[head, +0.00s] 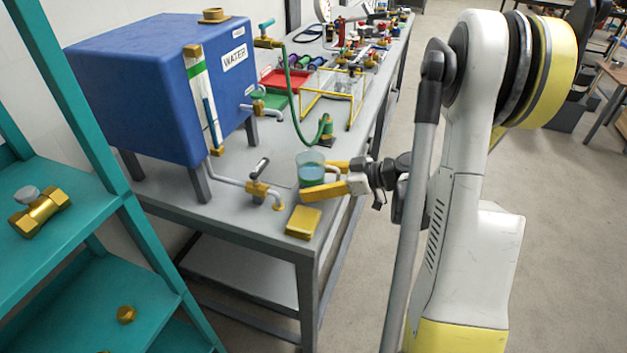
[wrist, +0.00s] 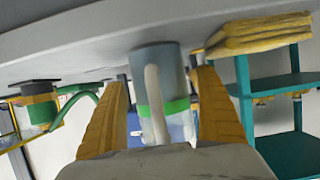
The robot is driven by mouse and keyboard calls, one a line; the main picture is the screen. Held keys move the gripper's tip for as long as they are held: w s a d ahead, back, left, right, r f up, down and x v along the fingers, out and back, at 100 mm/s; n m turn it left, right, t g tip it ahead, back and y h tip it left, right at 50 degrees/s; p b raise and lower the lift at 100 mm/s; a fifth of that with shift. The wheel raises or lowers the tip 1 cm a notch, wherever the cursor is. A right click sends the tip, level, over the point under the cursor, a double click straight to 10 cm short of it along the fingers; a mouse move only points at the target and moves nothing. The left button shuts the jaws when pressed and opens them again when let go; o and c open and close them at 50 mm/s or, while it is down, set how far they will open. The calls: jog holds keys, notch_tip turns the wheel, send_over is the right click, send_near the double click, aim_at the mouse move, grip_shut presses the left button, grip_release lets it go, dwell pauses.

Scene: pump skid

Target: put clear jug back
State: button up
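The clear jug (head: 310,170) stands upright near the front end of the grey bench, with bluish liquid and a green band around it. My gripper (head: 316,179) is at the jug, one yellow finger on each side. In the wrist view, which is upside down, the jug (wrist: 176,86) stands between the spread fingers with its pale handle (wrist: 154,98) facing my gripper (wrist: 158,82). A gap shows beside the left finger; contact at the right finger cannot be told. The gripper is open.
A yellow folded cloth (head: 303,222) lies at the bench corner beside the jug. A brass valve and spout (head: 263,191) stick out left of the jug, below the blue water tank (head: 150,85). A green hose (head: 296,115) and yellow wire frame (head: 333,97) stand behind.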

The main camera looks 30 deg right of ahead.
jog(key=shift+r, duration=0.15)
jog(key=p+v, duration=0.4)
jog(key=v, duration=0.8)
jog(key=shift+p, duration=0.3)
